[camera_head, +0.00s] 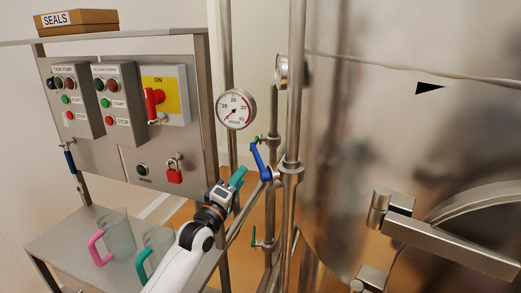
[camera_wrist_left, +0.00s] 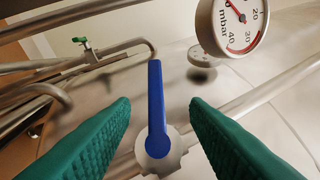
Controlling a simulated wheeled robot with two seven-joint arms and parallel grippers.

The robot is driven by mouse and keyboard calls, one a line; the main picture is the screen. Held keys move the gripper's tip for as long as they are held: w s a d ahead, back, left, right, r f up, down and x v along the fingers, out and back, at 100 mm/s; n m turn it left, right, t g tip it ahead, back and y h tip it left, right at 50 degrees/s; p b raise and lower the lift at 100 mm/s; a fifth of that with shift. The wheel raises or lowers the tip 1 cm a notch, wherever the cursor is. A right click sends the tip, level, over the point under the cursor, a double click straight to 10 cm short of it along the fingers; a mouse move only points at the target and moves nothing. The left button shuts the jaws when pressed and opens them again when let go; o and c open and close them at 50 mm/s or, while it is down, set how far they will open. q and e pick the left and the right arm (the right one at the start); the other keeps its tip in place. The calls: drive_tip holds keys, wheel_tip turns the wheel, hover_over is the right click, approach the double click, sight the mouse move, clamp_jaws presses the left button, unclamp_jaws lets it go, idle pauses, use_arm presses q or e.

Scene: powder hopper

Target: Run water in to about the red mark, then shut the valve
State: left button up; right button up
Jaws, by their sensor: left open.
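The blue valve lever (camera_head: 258,160) is on the pipework left of the tank. In the left wrist view the blue lever (camera_wrist_left: 156,105) stands lengthwise between the two green finger pads, with a gap on each side. My left gripper (camera_head: 239,178) is just left of the lever in the head view. It is open and empty. A round mbar gauge (camera_head: 236,109) with a red arc on its dial is above the lever; part of a gauge (camera_wrist_left: 235,22) also shows in the left wrist view. I cannot make out a separate red level mark. My right gripper is out of view.
The steel tank (camera_head: 345,140) fills the right, with a hinged hatch (camera_head: 450,245). Left are a control panel (camera_head: 125,130) and a shelf (camera_head: 75,245) with a pink-handled jug (camera_head: 118,235) and a green-handled jug (camera_head: 158,240). Upright pipes (camera_head: 296,90) stand close to the lever.

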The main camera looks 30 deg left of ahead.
sight(254, 158)
use_arm(q)
drive_tip(key=shift+n, duration=0.4)
drive_tip(key=p+x, duration=0.1)
drive_tip(key=x, duration=0.1)
drive_tip(key=p+x, duration=0.1)
drive_tip(key=x, duration=0.1)
drive_tip(key=shift+w+a, duration=0.25)
drive_tip(key=shift+a, duration=0.2)
drive_tip(key=p+x, duration=0.1)
drive_tip(key=x, duration=0.5)
drive_tip(key=shift+d+f+p, duration=0.15)
drive_tip(key=shift+d+p, duration=0.15)
drive_tip(key=shift+p, duration=0.05)
drive_tip(key=shift+w+a, duration=0.15)
drive_tip(key=shift+w, duration=0.45)
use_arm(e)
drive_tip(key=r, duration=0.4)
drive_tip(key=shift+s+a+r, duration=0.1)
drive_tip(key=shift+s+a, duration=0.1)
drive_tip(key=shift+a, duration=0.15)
use_arm(q)
drive_tip(key=shift+c, duration=0.5)
clamp_jaws()
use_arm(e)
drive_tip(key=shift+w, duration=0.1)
